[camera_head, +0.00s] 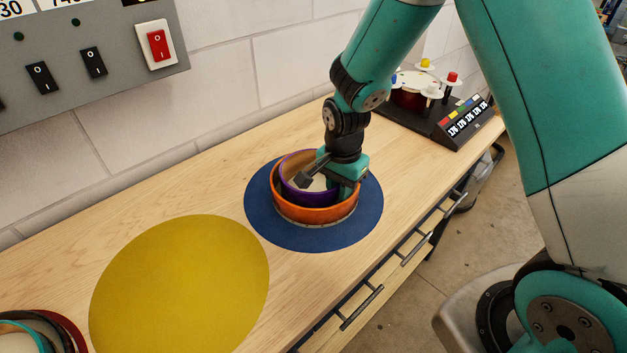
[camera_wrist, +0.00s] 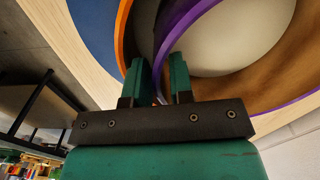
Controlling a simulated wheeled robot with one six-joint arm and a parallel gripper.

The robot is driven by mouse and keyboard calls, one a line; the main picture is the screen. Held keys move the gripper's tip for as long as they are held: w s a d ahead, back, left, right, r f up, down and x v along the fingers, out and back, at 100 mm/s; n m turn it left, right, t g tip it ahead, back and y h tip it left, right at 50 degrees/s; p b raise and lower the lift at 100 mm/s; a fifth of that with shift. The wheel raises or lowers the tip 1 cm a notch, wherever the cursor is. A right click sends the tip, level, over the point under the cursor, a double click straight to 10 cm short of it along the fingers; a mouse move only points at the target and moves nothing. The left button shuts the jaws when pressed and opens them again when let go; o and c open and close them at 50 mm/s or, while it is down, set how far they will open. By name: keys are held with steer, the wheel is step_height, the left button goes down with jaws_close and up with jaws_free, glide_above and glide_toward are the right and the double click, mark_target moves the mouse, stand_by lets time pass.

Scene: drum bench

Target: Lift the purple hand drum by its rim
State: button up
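The purple hand drum (camera_head: 291,190) sits nested inside a larger orange drum (camera_head: 316,216) on the round blue mat (camera_head: 262,219). My gripper (camera_head: 340,190) points down over the drums' right side. In the wrist view the two teal fingers (camera_wrist: 161,82) are a little apart, with the purple wall (camera_wrist: 172,35) running into the gap between them. The orange wall (camera_wrist: 121,35) passes left of the left finger. The purple drum's pale head (camera_wrist: 235,40) shows to the right. Whether the fingers touch the purple wall is hard to see.
A yellow round mat (camera_head: 180,285) lies empty to the left. More stacked drums (camera_head: 60,330) stand at the bottom left corner. A black device with coloured knobs (camera_head: 440,110) stands at the back right. A grey switch panel (camera_head: 85,60) hangs on the wall.

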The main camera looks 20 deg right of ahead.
steer(key=shift+f, duration=0.5)
steer(key=shift+c, duration=0.2)
jaws_close()
steer(key=shift+r, duration=0.2)
